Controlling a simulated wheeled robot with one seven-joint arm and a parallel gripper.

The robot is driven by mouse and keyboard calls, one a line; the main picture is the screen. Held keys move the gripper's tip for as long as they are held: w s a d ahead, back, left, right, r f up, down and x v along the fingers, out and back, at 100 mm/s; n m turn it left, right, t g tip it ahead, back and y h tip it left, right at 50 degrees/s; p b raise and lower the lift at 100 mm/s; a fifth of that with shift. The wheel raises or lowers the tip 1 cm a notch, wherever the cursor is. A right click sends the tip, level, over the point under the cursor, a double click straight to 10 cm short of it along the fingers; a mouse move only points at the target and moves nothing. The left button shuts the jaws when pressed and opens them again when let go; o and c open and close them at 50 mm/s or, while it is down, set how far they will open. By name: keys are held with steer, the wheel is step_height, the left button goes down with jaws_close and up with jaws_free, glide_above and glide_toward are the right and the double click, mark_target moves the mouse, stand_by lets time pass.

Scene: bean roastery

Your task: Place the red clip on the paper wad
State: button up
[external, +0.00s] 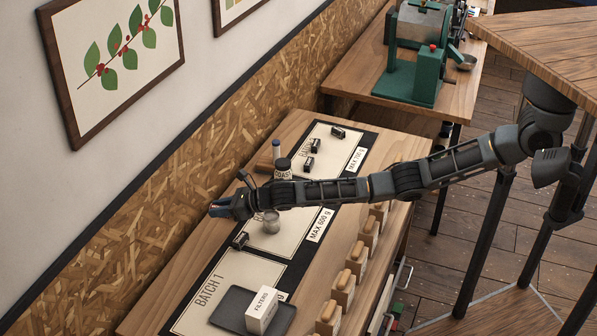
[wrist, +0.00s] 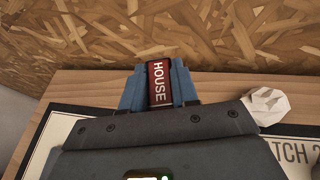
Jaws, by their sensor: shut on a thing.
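The red clip (wrist: 159,82), marked HOUSE, is between the blue fingertips of my gripper (wrist: 158,88) in the wrist view. My gripper is shut on it. In the external view my gripper (external: 216,208) is over the wall side of the wooden bench, with a small bit of red at its tip. The white crumpled paper wad (wrist: 266,105) lies to the right of the gripper in the wrist view, at the edge of the BATCH 2 card. The clip is apart from it. I cannot make out the wad in the external view; my arm may hide it.
A small cup (external: 270,222) and a dark jar (external: 282,169) stand close to my forearm. Black clips (external: 240,240) lie on the cards. A dark tray (external: 230,312) holds a FILTERS box (external: 262,310). The chipboard wall (wrist: 90,35) rises behind the bench.

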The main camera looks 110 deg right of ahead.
steer(key=s+d+m+g+h, duration=0.1)
steer(key=s+d, duration=0.4)
steer(key=d, duration=0.3)
steer(key=s+d+m+g+h, duration=0.1)
steer(key=s+d, duration=0.3)
steer(key=d, duration=0.3)
steer(key=f, duration=0.4)
steer(key=f+b, duration=0.1)
steer(key=f, duration=0.1)
steer(key=shift+s+d+f, duration=0.2)
steer(key=shift+s+d, duration=0.05)
steer(key=shift+d, duration=0.05)
steer(key=shift+f+b, duration=1)
steer(key=shift+f, duration=0.95)
steer(key=shift+f, duration=0.15)
steer(key=o, duration=1)
